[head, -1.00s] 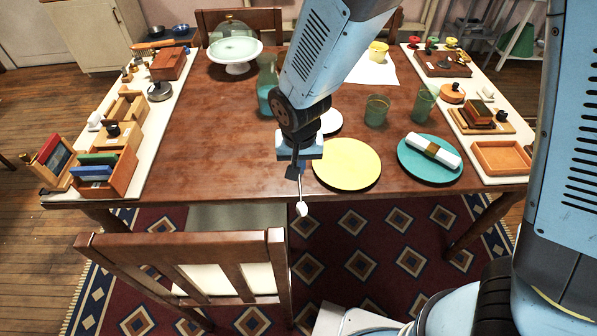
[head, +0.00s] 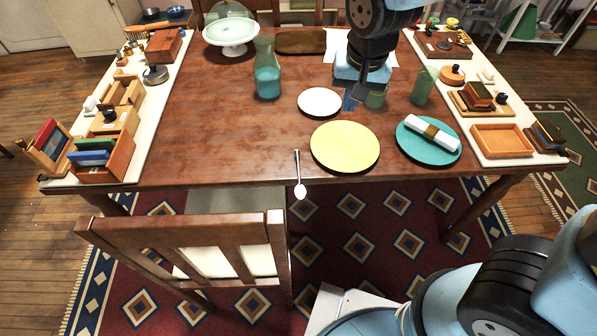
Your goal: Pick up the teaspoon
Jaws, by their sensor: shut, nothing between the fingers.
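The teaspoon (head: 299,176) lies at the front edge of the wooden table (head: 215,120), left of the yellow plate (head: 345,147). Its handle rests on the tabletop and its pale bowl sticks out past the edge, over the rug. My gripper (head: 350,104) is up and to the right of the spoon, above the table behind the yellow plate, in front of a green glass. It is shut and empty, apart from the spoon. Its fingertips are small and partly dark in this view.
A small white plate (head: 319,102), a glass carafe (head: 266,68) and a teal plate (head: 428,140) with a rolled napkin (head: 432,133) stand around. A wooden chair (head: 190,250) is at the front left. The tabletop left of the spoon is clear.

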